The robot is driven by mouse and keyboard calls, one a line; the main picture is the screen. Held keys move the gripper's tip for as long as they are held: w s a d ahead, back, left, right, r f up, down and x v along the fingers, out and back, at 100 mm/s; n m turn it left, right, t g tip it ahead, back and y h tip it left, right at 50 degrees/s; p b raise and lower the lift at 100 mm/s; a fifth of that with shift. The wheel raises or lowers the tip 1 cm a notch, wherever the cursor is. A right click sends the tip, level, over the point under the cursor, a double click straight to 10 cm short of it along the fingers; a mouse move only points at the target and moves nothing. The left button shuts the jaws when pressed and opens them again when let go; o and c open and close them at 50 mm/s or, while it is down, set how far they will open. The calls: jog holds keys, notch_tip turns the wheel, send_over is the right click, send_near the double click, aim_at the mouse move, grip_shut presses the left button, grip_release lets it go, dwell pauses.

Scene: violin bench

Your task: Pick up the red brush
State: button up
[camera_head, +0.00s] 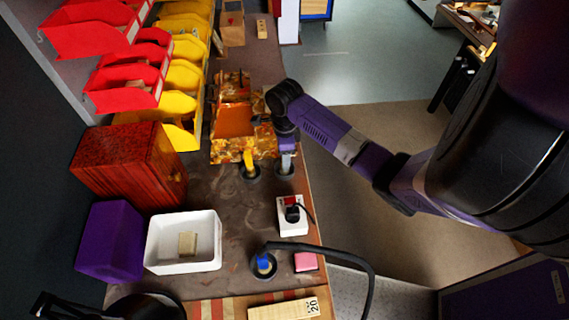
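My gripper (287,158) points down at the bench's right side, over a small dark round holder (284,172). Its fingers are too small and too foreshortened to tell whether they are open or shut. I cannot make out a red brush for certain; anything red between the fingers or in that holder is hidden by my gripper. A similar holder just to the left has a yellow-handled item (248,160) standing in it. Another holder nearer the front has a blue-handled item (263,261) in it.
A white box with a red and black plug (291,206) and a pink block (305,261) lie near the bench's right edge. A white tray (154,240), a purple box (110,240) and a wooden box (127,165) stand left. The mid-bench (225,195) is clear.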

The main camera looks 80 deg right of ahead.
grip_shut()
jog(key=shift+r, duration=0.15)
notch_tip(320, 180, up, 20)
jog(key=p, duration=0.2)
jog(key=shift+p, duration=0.35)
dwell(0.5)
